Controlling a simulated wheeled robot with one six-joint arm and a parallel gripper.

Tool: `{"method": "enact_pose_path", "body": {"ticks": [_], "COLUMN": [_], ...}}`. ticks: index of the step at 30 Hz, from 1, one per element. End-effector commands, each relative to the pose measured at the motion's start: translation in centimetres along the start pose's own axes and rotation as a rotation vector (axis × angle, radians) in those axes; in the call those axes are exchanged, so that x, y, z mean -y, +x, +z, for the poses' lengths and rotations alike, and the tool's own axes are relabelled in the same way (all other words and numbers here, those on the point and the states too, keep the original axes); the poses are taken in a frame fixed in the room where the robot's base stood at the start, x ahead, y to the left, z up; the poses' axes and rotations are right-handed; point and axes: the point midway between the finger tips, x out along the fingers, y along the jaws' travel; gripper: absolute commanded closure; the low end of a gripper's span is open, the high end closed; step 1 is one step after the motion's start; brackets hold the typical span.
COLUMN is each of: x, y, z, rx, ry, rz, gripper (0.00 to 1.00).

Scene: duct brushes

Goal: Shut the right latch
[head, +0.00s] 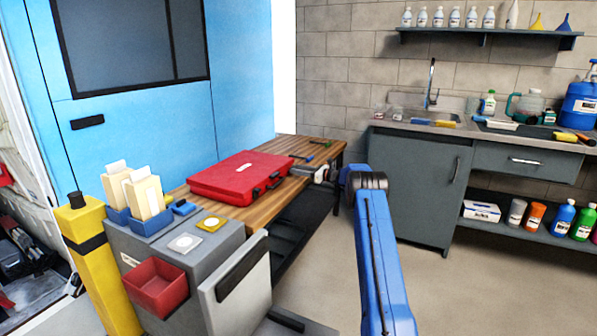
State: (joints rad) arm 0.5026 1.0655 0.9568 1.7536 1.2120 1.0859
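A closed-looking red case (240,174) lies flat on the wooden workbench (180,194). Dark fittings (257,192) show along its front right edge, but they are too small to tell handle from latches, or whether the right latch is open or shut. My gripper (303,171) is at the end of my blue arm, level with the bench edge. It points left toward the right end of the case and appears close to it. Whether it touches the case cannot be told. Its fingers are small and seen nearly edge-on, so their opening is unclear.
Small tools (322,143) lie on the bench behind my gripper. A grey cart with a red bin (157,286) and a yellow post (96,260) stand at front left. A sink counter (410,127) is at right. The floor between is clear.

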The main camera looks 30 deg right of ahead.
Motion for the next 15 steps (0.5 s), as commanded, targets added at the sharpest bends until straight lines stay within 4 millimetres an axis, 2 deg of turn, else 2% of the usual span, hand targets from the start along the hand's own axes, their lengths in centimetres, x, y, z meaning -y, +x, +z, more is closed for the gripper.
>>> {"method": "enact_pose_path", "body": {"ticks": [5,6,9,15], "x": [0.00,0.00,0.00,-0.01], "y": [-0.01,-0.01,-0.02,0.01], "z": [0.01,0.01,0.01,0.14], "rx": [0.000,0.000,0.000,-0.008], "ry": [0.000,0.000,0.000,-0.001], "rz": [0.000,0.000,0.000,0.000], "gripper": [0.61,0.71,0.90,0.90]}}
